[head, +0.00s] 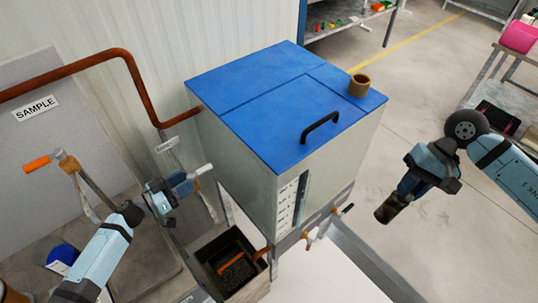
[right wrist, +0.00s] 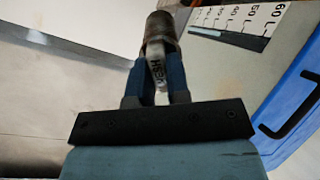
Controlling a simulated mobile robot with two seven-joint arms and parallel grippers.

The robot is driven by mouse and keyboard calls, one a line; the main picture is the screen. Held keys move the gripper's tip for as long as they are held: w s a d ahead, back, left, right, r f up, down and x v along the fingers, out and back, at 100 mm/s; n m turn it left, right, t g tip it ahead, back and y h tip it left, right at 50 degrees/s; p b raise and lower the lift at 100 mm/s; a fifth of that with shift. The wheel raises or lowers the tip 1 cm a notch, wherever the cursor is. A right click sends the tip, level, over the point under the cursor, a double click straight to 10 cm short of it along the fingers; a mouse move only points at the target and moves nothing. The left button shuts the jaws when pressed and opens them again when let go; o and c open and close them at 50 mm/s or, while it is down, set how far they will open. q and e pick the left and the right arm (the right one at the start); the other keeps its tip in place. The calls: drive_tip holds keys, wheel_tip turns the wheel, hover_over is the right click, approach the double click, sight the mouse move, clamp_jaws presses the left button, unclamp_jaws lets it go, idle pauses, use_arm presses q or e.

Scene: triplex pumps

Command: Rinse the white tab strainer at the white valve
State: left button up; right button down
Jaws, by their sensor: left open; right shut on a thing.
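My right gripper (head: 400,196) is shut on a dark, dirty cylindrical strainer (head: 388,211), held in the air to the right of the tank. In the right wrist view the strainer (right wrist: 162,32) stands out past the fingers, with a pale tab (right wrist: 157,70) lettered "MESH" between them. My left gripper (head: 188,184) is open beside a pale valve handle (head: 205,169) at the tank's left side; I cannot tell whether they touch. Another valve with a white handle (head: 308,240) is low on the tank's front. Which is the task's white valve is unclear.
A dark open basin with a grate (head: 232,270) is below. A rusty pipe (head: 135,80) runs along the left wall. The floor (head: 430,90) at right is open.

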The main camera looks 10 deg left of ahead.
sight(205, 170)
use_arm(q)
drive_tip(key=p+x, duration=0.2)
drive_tip(key=x, duration=0.4)
drive_tip(key=shift+d+r, duration=0.1)
drive_tip(key=shift+r, duration=0.05)
use_arm(e)
wheel_tip(205, 170, up, 2)
drive_tip(key=shift+d+r, duration=0.1)
drive_tip(key=shift+r, duration=0.05)
use_arm(q)
drive_tip(key=shift+w+d, duration=0.4)
use_arm(e)
drive_tip(key=shift+r, duration=0.15)
